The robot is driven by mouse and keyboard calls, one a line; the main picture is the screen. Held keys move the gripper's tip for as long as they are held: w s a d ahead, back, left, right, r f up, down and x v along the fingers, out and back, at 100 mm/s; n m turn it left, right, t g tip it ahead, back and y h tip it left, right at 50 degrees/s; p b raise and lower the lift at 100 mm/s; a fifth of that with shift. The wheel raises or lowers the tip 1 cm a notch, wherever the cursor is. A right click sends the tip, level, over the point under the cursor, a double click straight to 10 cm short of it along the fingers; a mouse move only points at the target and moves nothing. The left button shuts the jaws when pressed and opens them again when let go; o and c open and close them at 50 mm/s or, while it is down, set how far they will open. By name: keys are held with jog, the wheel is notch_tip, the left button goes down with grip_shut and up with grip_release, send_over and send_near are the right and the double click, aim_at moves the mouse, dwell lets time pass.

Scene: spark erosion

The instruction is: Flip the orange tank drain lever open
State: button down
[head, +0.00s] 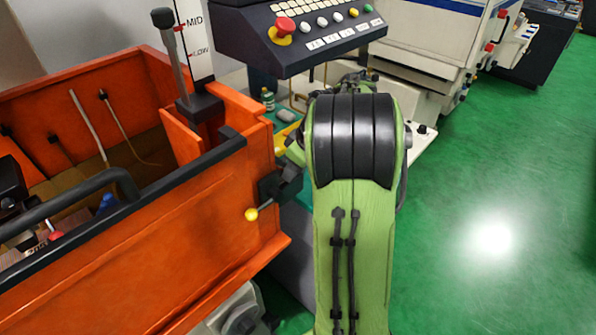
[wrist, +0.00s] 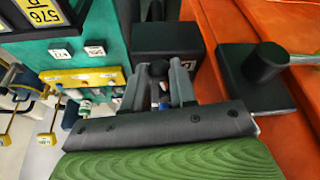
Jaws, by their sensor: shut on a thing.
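The orange tank (head: 150,265) fills the left of the head view, and its wall shows along the right of the wrist view (wrist: 225,30). At its right end is a dark fitting (head: 268,187) with a short rod ending in a yellow ball (head: 251,214). My gripper (head: 288,178) is beside this fitting, partly hidden by my green arm. In the wrist view its grey fingers (wrist: 160,84) are closed around a dark, round-topped part, seemingly the drain lever (wrist: 158,69). I cannot tell how this part joins the yellow-balled rod.
A black block with a cylinder (wrist: 262,66) sits close right of my fingers against the tank. A dark box (wrist: 165,38) is just beyond them. A teal panel with yellow strip (wrist: 95,78) stands left. A control panel (head: 300,30) overhangs behind; green floor (head: 500,180) is clear right.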

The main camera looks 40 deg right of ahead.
jog(key=shift+a+m, duration=0.3)
jog(key=shift+m, duration=0.1)
jog(key=shift+s, duration=0.1)
jog(key=c, duration=0.9)
grip_release()
jog(key=p+v, duration=0.4)
jog(key=v, duration=1.1)
jog(key=shift+s+a+r, duration=0.1)
jog(key=shift+r, duration=0.3)
jog(key=shift+c, duration=0.5)
